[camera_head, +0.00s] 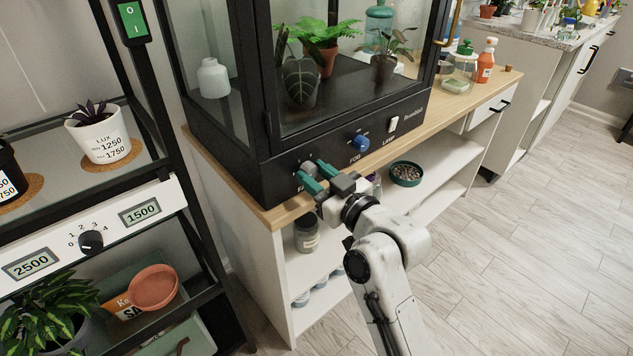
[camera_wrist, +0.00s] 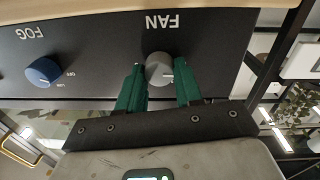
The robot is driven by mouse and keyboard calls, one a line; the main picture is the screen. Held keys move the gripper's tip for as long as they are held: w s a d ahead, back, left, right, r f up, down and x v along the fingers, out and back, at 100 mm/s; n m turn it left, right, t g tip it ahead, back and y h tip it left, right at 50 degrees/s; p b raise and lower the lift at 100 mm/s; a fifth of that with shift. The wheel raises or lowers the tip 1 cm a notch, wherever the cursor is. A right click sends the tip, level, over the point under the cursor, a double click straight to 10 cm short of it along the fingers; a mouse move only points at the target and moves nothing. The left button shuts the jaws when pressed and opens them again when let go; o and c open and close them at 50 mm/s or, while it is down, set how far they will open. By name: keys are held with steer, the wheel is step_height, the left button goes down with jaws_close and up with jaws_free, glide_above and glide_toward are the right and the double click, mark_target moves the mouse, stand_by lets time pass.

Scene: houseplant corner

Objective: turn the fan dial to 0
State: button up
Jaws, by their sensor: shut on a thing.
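The fan dial is a round grey knob (camera_wrist: 158,66) below the upside-down word FAN in the wrist view. A pale pointer mark on its face points to the right in that view. My gripper (camera_wrist: 160,76) has its two green fingers on either side of the knob, shut on it. In the head view the grey knob (camera_head: 309,167) shows at the left end of the black cabinet's front panel, with my gripper (camera_head: 311,174) around it. The fingers hide part of the dial, and I cannot read its scale numbers.
A blue FOG knob (camera_head: 357,143) and a white LAMP switch (camera_head: 393,124) sit further right on the panel. The glass plant cabinet (camera_head: 262,150) stands on a wooden-topped shelf unit (camera_head: 270,213). A black rack with another dial (camera_head: 91,241) stands at left. Open floor lies at right.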

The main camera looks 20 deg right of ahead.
steer(key=shift+f+n, duration=0.2)
steer(key=shift+n, duration=0.3)
steer(key=o, duration=1)
steer(key=shift+r, duration=0.1)
steer(key=v, duration=1.1)
steer(key=shift+w, duration=0.1)
